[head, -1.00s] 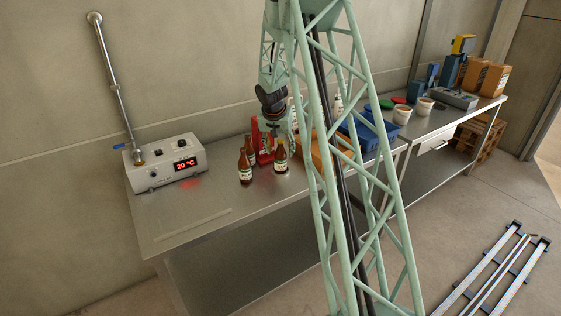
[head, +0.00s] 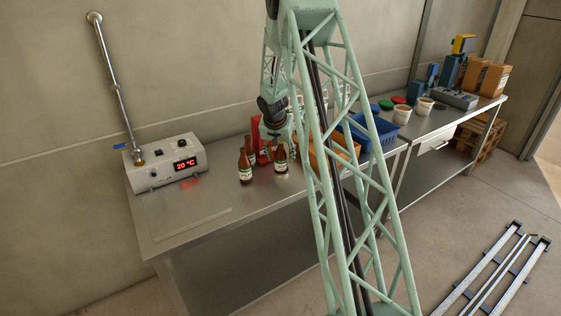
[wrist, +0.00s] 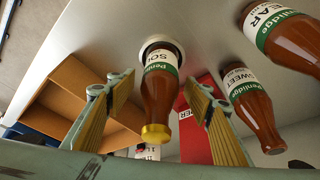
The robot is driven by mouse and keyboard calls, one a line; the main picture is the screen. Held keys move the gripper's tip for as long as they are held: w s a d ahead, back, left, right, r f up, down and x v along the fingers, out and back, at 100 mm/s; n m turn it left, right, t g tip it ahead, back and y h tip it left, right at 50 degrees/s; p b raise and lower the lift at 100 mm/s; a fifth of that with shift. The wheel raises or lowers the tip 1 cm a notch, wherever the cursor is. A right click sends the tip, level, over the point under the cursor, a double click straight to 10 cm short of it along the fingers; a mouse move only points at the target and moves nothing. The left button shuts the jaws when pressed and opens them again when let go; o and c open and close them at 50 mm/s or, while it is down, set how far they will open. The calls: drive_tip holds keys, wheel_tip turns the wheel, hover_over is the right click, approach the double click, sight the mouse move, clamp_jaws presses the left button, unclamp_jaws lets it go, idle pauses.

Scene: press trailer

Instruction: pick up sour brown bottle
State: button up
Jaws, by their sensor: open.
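The sour brown bottle (wrist: 158,95) has a gold cap and a green and white label of which "SO" is readable. In the wrist view it lies between my two open fingers, with no clear contact. My gripper (wrist: 156,92) is open around its cap end. In the head view, my gripper (head: 277,138) is just above the brown bottle (head: 281,160) on the steel table, partly hidden by my own frame.
A brown bottle marked "SWEET" (wrist: 250,105) and one marked "EAR" (wrist: 290,35) stand close beside it. A red box (wrist: 196,135) and an orange crate (wrist: 85,95) are nearby. The table's front left (head: 180,222) is clear.

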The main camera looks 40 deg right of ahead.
sight(280, 147)
drive_tip(key=c, duration=1.3)
drive_tip(key=shift+r, duration=0.25)
drive_tip(key=shift+r, duration=1.45)
drive_tip(key=s+a+b, duration=0.1)
drive_tip(key=s+a, duration=0.1)
drive_tip(key=s, duration=0.3)
drive_tip(key=s+a+r+b, duration=0.1)
drive_tip(key=s, duration=0.4)
drive_tip(key=s+a+b, duration=0.1)
drive_tip(key=s+a, duration=0.1)
drive_tip(key=s, duration=0.3)
drive_tip(key=shift+a+r+b, duration=0.3)
drive_tip(key=shift+a+b, duration=0.05)
drive_tip(key=shift+b, duration=0.05)
